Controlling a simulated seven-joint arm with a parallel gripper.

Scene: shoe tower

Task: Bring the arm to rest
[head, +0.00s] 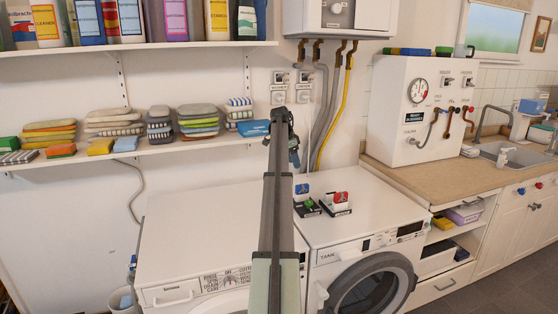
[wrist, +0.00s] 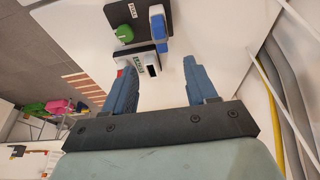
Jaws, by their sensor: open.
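My gripper (head: 294,152) is raised above the washing machines in the head view, at the end of my upright arm. In the wrist view my gripper (wrist: 158,66) shows two blue fingers spread apart with nothing held between them. On the right-hand white machine (head: 375,212) stand two small dark-based units, one with a blue part (head: 302,189) and one with a red part (head: 341,197). In the wrist view a dark base with a green part (wrist: 122,34) and a blue part (wrist: 158,24) lies beyond the fingers, apart from them.
A shelf (head: 195,145) with stacks of folded cloths and sponges runs along the wall left of my gripper. A white boiler (head: 336,18) with pipes and a yellow hose (head: 335,110) is close behind. The left machine's top (head: 205,225) is bare. A counter (head: 430,180) stands right.

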